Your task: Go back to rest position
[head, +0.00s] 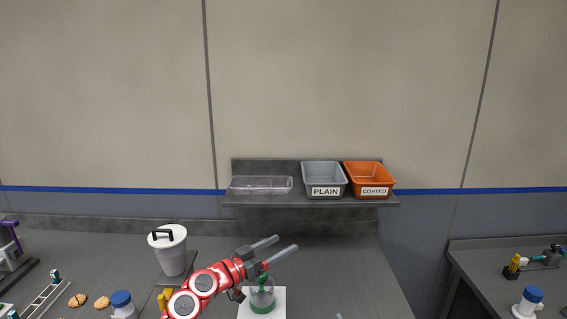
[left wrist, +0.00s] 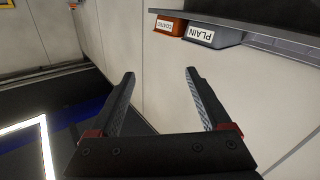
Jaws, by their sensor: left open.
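My left gripper (head: 280,246) is at the end of the red arm that comes in from the lower left in the head view. It is held over the counter, above a white square with a green-based clear object. Its two fingers are apart with nothing between them. In the left wrist view the open fingers (left wrist: 160,85) are also empty, with the wall and floor behind them. My right gripper does not show clearly in either view.
A shelf (head: 310,202) on the wall bears a clear tray (head: 262,185), a grey PLAIN bin (head: 324,174) and an orange COATED bin (head: 370,175). A white lidded bucket (head: 170,256) stands on the counter. Biscuits (head: 78,300) lie at lower left. A side table (head: 500,250) is at right.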

